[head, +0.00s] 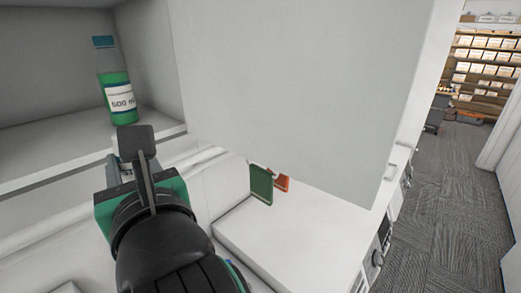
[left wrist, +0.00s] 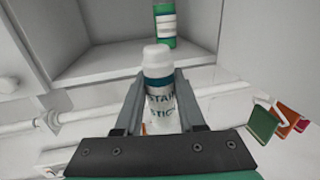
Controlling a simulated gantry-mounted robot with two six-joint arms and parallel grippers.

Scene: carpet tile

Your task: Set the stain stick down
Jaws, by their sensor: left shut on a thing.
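The stain stick (left wrist: 158,90) is a white stick with a teal band and lettering, upright between the fingers in the left wrist view. My left gripper (left wrist: 160,100) is shut on it, holding it in front of the open shelf. In the head view my left gripper (head: 138,150) is in front of the shelf edge, and its own parts mostly hide the stick. My right gripper is in neither view.
A bottle of green liquid (head: 117,90) with a blue cap stands on the cabinet shelf (head: 50,155). A large white door panel (head: 300,80) hangs to the right. Green (head: 261,184) and orange (head: 282,182) flat items stand below it, near a white surface (head: 240,235).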

